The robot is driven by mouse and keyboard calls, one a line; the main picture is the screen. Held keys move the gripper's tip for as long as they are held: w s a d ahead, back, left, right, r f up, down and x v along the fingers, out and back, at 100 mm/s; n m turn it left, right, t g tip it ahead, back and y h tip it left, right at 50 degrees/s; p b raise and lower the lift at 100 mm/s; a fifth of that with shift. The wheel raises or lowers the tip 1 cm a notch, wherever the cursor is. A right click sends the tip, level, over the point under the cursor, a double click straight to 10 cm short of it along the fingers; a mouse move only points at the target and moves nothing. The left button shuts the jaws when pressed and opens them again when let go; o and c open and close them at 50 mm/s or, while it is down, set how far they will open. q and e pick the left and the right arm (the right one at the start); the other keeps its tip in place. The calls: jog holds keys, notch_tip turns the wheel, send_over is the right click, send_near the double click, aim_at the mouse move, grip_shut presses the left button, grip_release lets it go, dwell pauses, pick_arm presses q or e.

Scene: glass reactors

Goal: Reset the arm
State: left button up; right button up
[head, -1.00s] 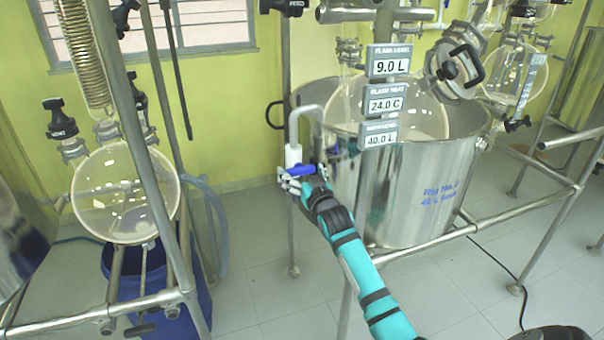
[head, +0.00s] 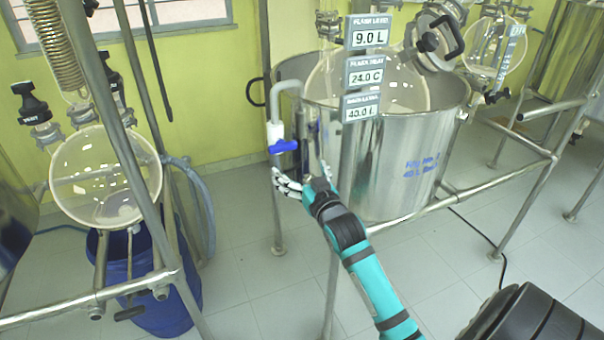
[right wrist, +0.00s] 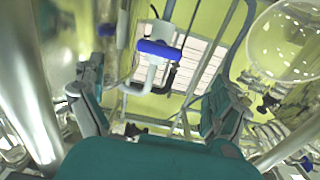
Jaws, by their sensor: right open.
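My right gripper (head: 287,184) is open and empty in the head view. It is just below the blue valve handle (head: 284,146) on the white tap, apart from it. In the right wrist view the open fingers (right wrist: 160,108) spread to both sides, and the blue handle (right wrist: 158,49) shows beyond and between them. The handle lies roughly level on its white valve body (head: 275,131). My left gripper is not in view.
The steel bath (head: 398,160) with its glass flask stands right of the tap. A steel post with display signs (head: 361,72) is close to my right arm. A round flask (head: 104,178) hangs at left above a blue drum (head: 150,285). Floor between is clear.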

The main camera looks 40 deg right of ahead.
jog(key=shift+s+a, duration=0.1)
jog(key=shift+s, duration=0.35)
jog(key=s+a+f+n+g+y, duration=0.1)
jog(key=a+f+g+y, duration=0.2)
jog(key=f, duration=1.9)
jog(key=s+a+f+g, duration=0.2)
jog(key=s+f, duration=0.2)
jog(key=f, duration=0.3)
jog(key=s+a+f+n+g, duration=0.1)
jog(key=s+a+f+g, duration=0.1)
jog(key=s+f, duration=0.35)
jog(key=s+a+f+g, duration=0.2)
jog(key=s+f, duration=0.1)
jog(key=f, duration=0.6)
jog(key=s+a+f+n+g, duration=0.1)
jog(key=s+a+f+g, duration=0.1)
jog(key=s+f, duration=0.4)
jog(key=s+a+f+n+g+y, duration=0.1)
jog(key=s+a+f+g, duration=0.2)
jog(key=s, duration=1.4)
jog(key=s+a+f+n+g, duration=0.1)
jog(key=s+a+f+g, duration=0.1)
jog(key=s+f, duration=0.8)
jog(key=shift+s+a, duration=0.2)
jog(key=shift+s, duration=1.05)
